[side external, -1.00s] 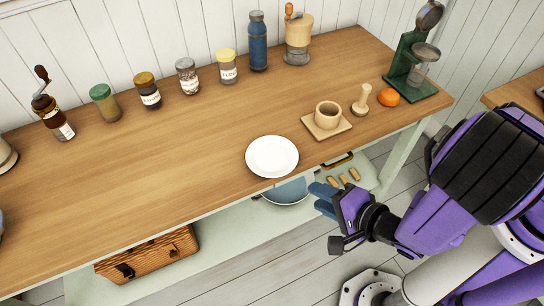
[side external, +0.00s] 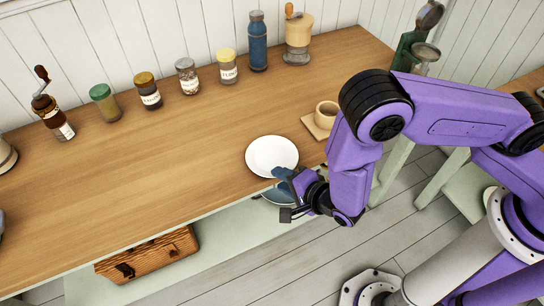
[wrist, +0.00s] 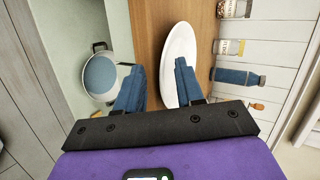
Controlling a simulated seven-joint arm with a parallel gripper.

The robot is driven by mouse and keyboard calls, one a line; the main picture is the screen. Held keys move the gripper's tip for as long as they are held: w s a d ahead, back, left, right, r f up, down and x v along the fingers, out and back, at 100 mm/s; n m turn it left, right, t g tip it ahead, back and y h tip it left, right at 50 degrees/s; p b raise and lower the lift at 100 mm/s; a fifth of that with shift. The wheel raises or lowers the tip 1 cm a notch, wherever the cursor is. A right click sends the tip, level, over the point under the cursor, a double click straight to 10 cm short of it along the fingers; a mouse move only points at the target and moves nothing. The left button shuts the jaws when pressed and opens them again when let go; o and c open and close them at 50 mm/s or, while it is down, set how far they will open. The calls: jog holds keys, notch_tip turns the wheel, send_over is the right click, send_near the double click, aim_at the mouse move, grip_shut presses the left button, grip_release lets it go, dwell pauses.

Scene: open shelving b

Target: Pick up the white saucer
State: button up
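The white saucer (side external: 266,152) lies flat on the wooden counter near its front edge. It also shows in the wrist view (wrist: 178,50), edge toward me, just beyond the fingers. My gripper (side external: 283,178) is at the front edge of the counter by the saucer's near rim. In the wrist view my gripper (wrist: 158,80) has its two blue fingers spread apart with nothing held. The right finger overlaps the saucer in that view and the left finger is off the counter side. I cannot tell whether a finger touches the rim.
A wooden cup (side external: 327,114) on a square board (side external: 312,127) stands right of the saucer, partly behind my arm. Jars and a blue bottle (side external: 258,42) line the back. A pan (wrist: 100,75) sits on the lower shelf. The counter left of the saucer is clear.

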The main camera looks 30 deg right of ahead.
jog(key=shift+w+a+f, duration=0.1)
jog(key=shift+w+f, duration=0.15)
jog(key=shift+w, duration=0.15)
grip_shut()
jog(key=shift+r, duration=0.1)
